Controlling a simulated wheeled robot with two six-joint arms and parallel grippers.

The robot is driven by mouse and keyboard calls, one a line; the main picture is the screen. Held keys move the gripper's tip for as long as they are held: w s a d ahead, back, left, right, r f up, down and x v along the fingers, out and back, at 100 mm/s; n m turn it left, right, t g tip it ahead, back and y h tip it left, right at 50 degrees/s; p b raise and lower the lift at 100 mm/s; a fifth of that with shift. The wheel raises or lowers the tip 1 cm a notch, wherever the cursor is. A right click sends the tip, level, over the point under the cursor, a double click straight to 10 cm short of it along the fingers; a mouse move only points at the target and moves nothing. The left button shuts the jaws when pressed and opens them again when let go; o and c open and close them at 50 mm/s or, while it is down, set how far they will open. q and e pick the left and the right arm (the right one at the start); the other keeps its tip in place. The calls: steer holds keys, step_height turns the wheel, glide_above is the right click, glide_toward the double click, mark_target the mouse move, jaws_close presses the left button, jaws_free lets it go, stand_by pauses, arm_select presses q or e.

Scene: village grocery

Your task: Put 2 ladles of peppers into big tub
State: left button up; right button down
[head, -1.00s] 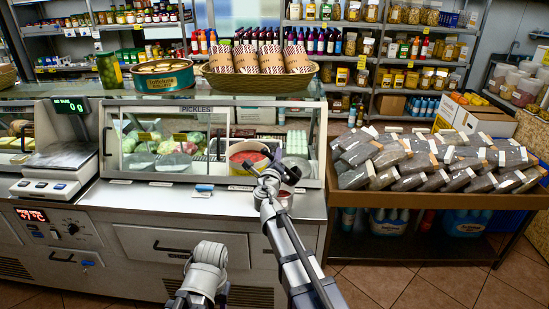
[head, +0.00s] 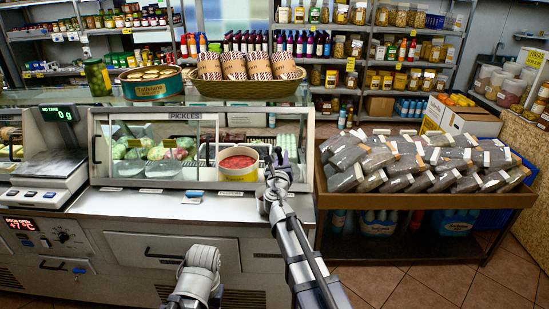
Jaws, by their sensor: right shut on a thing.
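A white bucket of red peppers (head: 238,174) with a yellow label stands at the right end of the glass pickle case, behind the counter front. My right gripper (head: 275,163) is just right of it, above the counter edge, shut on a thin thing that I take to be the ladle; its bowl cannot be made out.
The glass pickle case (head: 160,150) fills the counter's back. A scale (head: 50,165) stands at left. A basket of cups (head: 245,88) and a tin (head: 152,86) sit on top. A bin of packets (head: 420,165) is at right. The counter's front strip is mostly clear.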

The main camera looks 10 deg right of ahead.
steer(key=shift+s+d+f+m, duration=0.1)
steer(key=shift+s+d+m, duration=0.15)
steer(key=shift+d+m, duration=0.4)
steer(key=shift+s+d+m, duration=0.2)
steer(key=shift+d+m, duration=0.25)
steer(key=shift+m, duration=0.3)
